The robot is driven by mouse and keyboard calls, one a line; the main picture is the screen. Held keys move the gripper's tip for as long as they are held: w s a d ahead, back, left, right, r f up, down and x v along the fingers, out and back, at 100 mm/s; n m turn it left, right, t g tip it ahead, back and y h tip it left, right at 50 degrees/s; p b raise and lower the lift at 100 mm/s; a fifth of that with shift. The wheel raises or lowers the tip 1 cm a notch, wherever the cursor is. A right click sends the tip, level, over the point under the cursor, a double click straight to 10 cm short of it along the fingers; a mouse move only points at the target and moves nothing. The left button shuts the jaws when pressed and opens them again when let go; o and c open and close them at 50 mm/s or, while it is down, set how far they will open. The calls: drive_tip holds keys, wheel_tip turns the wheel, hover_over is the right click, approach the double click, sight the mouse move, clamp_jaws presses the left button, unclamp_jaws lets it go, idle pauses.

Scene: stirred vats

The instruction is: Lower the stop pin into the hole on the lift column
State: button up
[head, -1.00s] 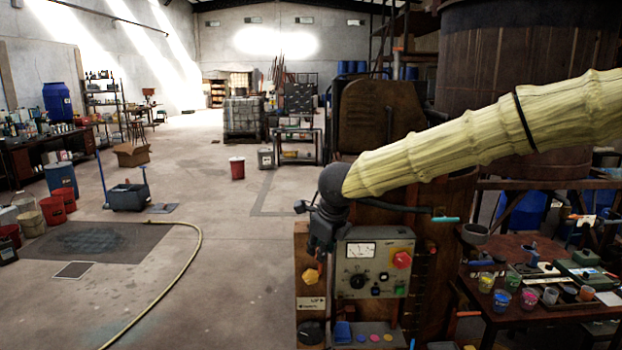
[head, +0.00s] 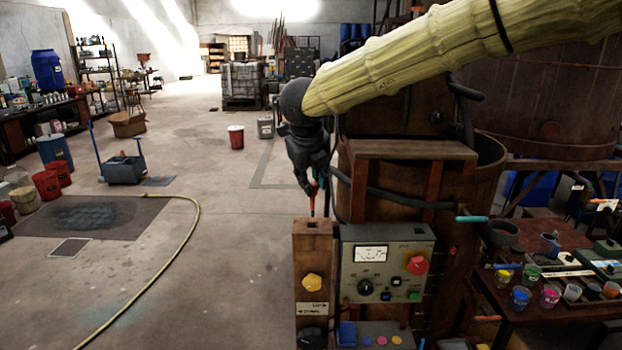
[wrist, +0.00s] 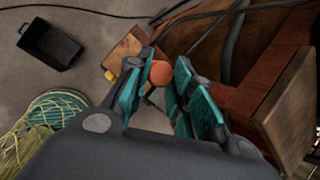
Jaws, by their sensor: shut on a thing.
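The stop pin (head: 313,202) is a thin orange-red rod hanging upright below my gripper (head: 314,182) in the head view. Its lower end is just over the top of the brown lift column (head: 311,262); I cannot tell whether it touches. A dark hole (head: 313,222) shows in the column's top face, close under the pin. In the wrist view the pin's round orange end (wrist: 160,73) is between the teal-padded fingers of my gripper (wrist: 165,82), which are shut on it. The column's brown top (wrist: 128,48) is beyond, and its hole is not visible there.
A control box (head: 388,262) with a gauge and red knob stands right beside the column. A yellow knob (head: 313,283) is on the column's front. A large vat (head: 470,220) stands behind to the right. The floor at left is open, with a yellow hose (head: 190,250).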

drive_tip(key=f+b, duration=0.1)
drive_tip(key=f, duration=0.1)
drive_tip(key=w+f+b, duration=0.1)
drive_tip(key=f, duration=0.1)
drive_tip(key=shift+b, duration=0.3)
drive_tip(key=shift+s+d+r, duration=0.1)
drive_tip(key=shift+s+r, duration=0.1)
drive_tip(key=shift+s, duration=0.25)
drive_tip(key=shift+s+r, duration=0.2)
drive_tip(key=shift+s, duration=0.25)
drive_tip(key=shift+w+f, duration=0.4)
drive_tip(key=shift+w, duration=0.2)
drive_tip(key=shift+s+r, duration=0.2)
drive_tip(key=shift+s, duration=0.2)
drive_tip(key=shift+s, duration=0.1)
drive_tip(key=shift+w+p, duration=0.3)
drive_tip(key=shift+p, duration=0.1)
drive_tip(key=shift+f+b, duration=1.05)
drive_tip(key=shift+f, duration=1.45)
idle(0.8)
